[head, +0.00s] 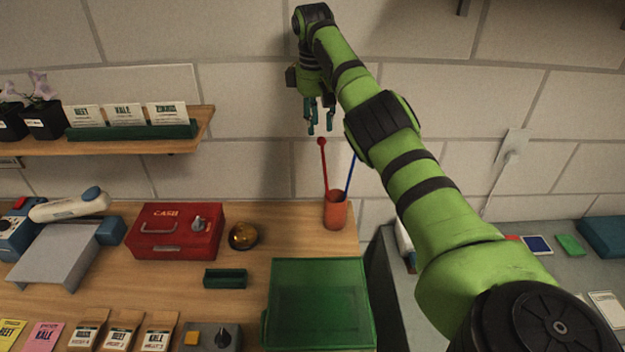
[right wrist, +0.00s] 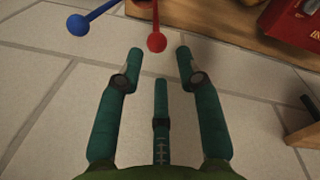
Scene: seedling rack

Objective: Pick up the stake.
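A red stake (head: 323,160) with a round knob on top stands tilted in an orange-red cup (head: 336,212) at the back of the wooden counter. A blue stake (head: 351,175) leans out of the same cup to the right, its top hidden behind my arm. My right gripper (head: 320,128) points down just above the red knob, fingers apart and empty. In the right wrist view the red stake's knob (right wrist: 156,42) lies between the open fingertips (right wrist: 160,54), not visibly gripped. The blue stake's knob (right wrist: 78,25) is outside the fingers, to the left. My left gripper is not in view.
A red cash box (head: 176,245), a brass bell-like dome (head: 243,236) and a translucent green bin (head: 318,300) stand on the counter near the cup. A shelf (head: 190,130) with seed cards is on the wall at left. The wall lies close behind the cup.

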